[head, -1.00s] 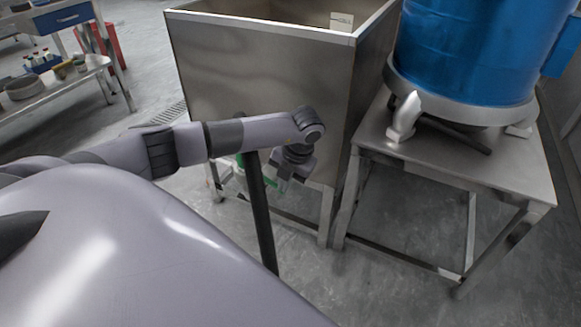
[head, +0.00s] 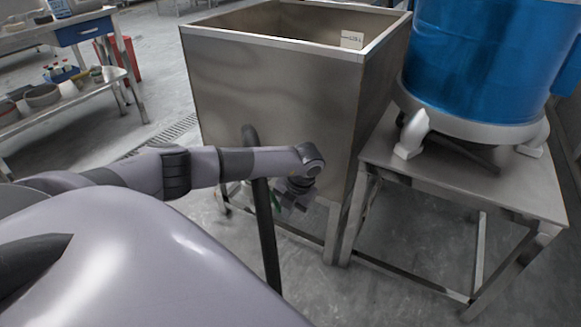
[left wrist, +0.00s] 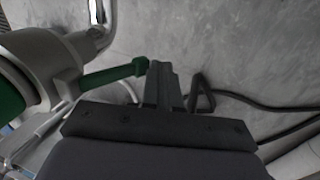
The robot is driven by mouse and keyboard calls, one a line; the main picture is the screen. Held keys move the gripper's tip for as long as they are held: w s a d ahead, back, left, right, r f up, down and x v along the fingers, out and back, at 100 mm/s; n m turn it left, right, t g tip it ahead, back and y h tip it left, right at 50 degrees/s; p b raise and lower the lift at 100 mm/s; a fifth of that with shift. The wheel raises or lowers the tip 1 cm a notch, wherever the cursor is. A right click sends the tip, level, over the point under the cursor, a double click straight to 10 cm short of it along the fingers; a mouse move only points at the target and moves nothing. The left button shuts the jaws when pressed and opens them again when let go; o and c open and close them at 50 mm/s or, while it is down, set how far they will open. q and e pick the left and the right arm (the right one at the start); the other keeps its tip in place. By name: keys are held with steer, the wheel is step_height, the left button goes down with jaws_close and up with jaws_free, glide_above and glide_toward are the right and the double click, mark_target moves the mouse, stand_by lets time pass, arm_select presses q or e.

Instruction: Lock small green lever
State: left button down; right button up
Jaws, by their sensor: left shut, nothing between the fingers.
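The small green lever (left wrist: 112,75) shows in the left wrist view, reaching right from a grey metal valve body (left wrist: 52,58). A thicker dark green part (left wrist: 15,92) sits at the left edge. My left gripper (left wrist: 163,78) is shut and empty, its fingers just right of the lever's knobbed end. I cannot tell whether they touch it. In the head view my left gripper (head: 293,198) is low in front of the steel bin (head: 285,100), and only a trace of green shows there. My right gripper is not in view.
A steel stand (head: 470,185) with a blue drum (head: 480,60) is right of the bin. A black upright tube (head: 267,235) stands near my left wrist. A black cable (left wrist: 250,101) shows in the left wrist view. A shelf bench (head: 90,95) is at far left.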

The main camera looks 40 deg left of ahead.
arm_select(q)
steer(key=shift+s+a+f, duration=0.2)
steer(key=shift+a+f, duration=0.45)
steer(key=shift+f, duration=0.1)
steer(key=shift+a+f, duration=0.1)
stand_by(1.8)
